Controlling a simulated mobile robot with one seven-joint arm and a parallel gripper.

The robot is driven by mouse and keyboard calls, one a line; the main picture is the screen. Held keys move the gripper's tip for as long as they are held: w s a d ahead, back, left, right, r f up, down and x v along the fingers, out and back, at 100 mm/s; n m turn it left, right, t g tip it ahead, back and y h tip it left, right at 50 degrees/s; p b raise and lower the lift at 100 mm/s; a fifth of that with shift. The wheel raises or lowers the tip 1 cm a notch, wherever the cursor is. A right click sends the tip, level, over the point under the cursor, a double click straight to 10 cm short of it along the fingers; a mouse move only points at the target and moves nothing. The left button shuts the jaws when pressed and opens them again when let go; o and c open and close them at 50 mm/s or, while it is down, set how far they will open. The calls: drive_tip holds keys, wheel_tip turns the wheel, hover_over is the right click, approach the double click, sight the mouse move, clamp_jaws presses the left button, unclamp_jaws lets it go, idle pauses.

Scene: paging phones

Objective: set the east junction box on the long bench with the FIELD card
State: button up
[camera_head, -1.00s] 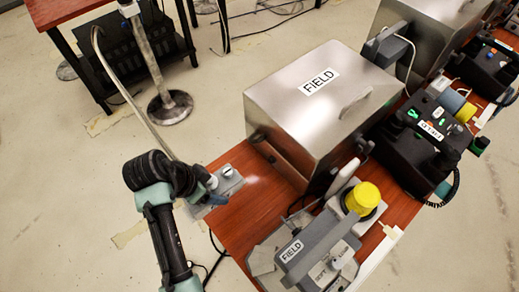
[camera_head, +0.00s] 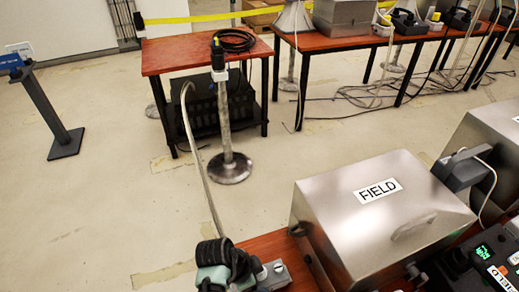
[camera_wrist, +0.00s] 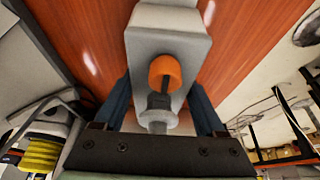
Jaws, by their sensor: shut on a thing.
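A small grey box (camera_head: 272,276) with knobs on top, which looks like the junction box, is at the left corner of the red-brown bench (camera_head: 262,245). It also shows in the wrist view (camera_wrist: 190,22), with an orange knob (camera_wrist: 165,70) and a grey round post. My gripper (camera_wrist: 158,105) has a dark blue finger on each side of this box and is shut on it. In the head view the arm's end hides part of the box. A white FIELD card (camera_head: 378,190) is on a sloped metal hood (camera_head: 335,215) on the same bench. I cannot read any east marking.
A round-footed metal post (camera_head: 229,165) with a cable stands on the floor beyond. A smaller table (camera_head: 165,60) and another long bench (camera_head: 335,40) stand behind. Floor between is mostly clear.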

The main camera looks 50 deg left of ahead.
drive_tip(key=shift+f, duration=0.45)
drive_tip(key=shift+f, duration=0.1)
drive_tip(key=o, duration=1.5)
drive_tip(key=shift+o, duration=0.2)
drive_tip(key=p+v, duration=0.1)
drive_tip(key=v, duration=1.1)
